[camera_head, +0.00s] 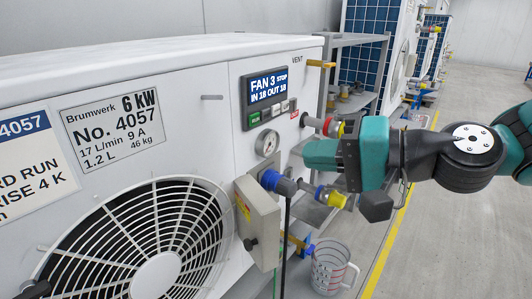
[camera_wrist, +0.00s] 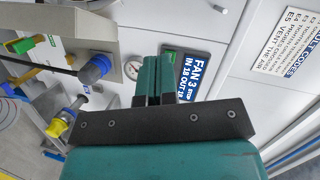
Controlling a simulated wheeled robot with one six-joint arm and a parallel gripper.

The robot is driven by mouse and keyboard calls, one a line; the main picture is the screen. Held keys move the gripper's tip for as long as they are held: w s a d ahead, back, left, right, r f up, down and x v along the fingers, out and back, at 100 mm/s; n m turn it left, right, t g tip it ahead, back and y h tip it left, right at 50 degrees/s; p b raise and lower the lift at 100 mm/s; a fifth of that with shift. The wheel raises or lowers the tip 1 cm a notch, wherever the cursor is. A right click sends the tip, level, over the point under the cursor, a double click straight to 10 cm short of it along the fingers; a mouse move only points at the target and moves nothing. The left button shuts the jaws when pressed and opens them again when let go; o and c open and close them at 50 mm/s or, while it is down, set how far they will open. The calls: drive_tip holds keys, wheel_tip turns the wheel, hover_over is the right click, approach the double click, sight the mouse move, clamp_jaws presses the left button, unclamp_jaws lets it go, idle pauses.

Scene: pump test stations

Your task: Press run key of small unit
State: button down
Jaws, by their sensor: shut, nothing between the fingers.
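The unit (camera_head: 150,62) fills the left of the head view, with a plate reading "6 kW, No. 4057". Its control panel has a display (camera_head: 266,87) reading "FAN 3 STOP, IN 18 OUT 18". Below the display is a row of keys. The green run key (camera_head: 254,119) is at the left end, with grey keys and a red one to its right. My gripper (camera_head: 307,153) is shut and empty, right of and lower than the keys, apart from the panel.
A pressure gauge (camera_head: 267,143), a grey switch box (camera_head: 258,222) and a blue plug (camera_head: 277,182) sit below the panel. A yellow-ended fitting (camera_head: 332,197) sticks out near my gripper. A measuring jug (camera_head: 330,268) stands lower down. The floor at right is clear.

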drive_tip(key=w+d+m+t+b, duration=0.1)
drive_tip(key=w+d+m+t, duration=0.2)
drive_tip(key=w+m+t, duration=0.1)
drive_tip(key=shift+w+d+f+m, duration=0.2)
drive_tip(key=shift+w+f+m, duration=0.1)
drive_tip(key=shift+w+m, duration=0.3)
drive_tip(key=p, duration=0.6)
approach(255, 120)
drive_tip(key=x, duration=0.6)
drive_tip(key=shift+r, duration=0.15)
drive_tip(key=shift+x, duration=0.8)
drive_tip(key=shift+d, duration=0.1)
drive_tip(key=shift+p, duration=0.35)
